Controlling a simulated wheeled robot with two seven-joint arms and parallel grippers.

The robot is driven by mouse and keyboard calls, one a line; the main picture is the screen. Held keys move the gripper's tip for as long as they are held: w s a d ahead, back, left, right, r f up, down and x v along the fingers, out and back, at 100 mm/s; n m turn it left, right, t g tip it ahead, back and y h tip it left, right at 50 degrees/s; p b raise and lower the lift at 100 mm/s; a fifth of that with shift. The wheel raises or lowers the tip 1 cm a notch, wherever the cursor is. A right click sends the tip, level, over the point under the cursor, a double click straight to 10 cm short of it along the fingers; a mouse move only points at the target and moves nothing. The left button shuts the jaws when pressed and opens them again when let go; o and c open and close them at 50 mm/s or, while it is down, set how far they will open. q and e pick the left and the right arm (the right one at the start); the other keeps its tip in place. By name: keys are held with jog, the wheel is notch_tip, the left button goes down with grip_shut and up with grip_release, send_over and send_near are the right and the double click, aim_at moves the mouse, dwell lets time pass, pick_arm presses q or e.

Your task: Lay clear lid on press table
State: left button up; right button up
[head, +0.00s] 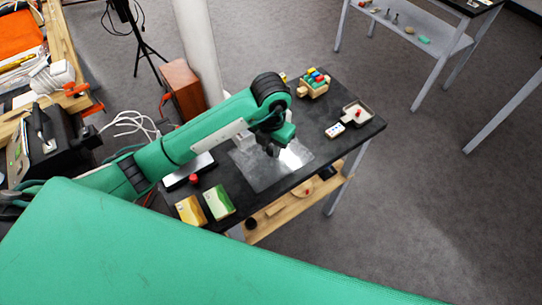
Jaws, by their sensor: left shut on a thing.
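The clear lid (262,180) is a flat, see-through greyish sheet with a bright glare, over the middle of the black press table (345,142). My left gripper (273,148) reaches in from the left and is shut at the lid's far edge, pointing down. Its fingertips are small and partly hidden by the wrist. I cannot tell whether the lid touches the tabletop or hangs just above it. My right gripper is not in view.
A yellow box (190,210) and a green-and-yellow box (218,202) stand at the table's near left, by a red knob (193,179).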

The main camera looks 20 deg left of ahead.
aim_at(271, 158)
pick_arm(q)
notch_tip(271, 158, down, 2)
notch_tip(271, 158, down, 3)
jog(key=shift+f+p, duration=0.2)
jog(key=shift+p, duration=0.35)
jog(key=shift+f, duration=0.3)
jog(key=o, duration=1)
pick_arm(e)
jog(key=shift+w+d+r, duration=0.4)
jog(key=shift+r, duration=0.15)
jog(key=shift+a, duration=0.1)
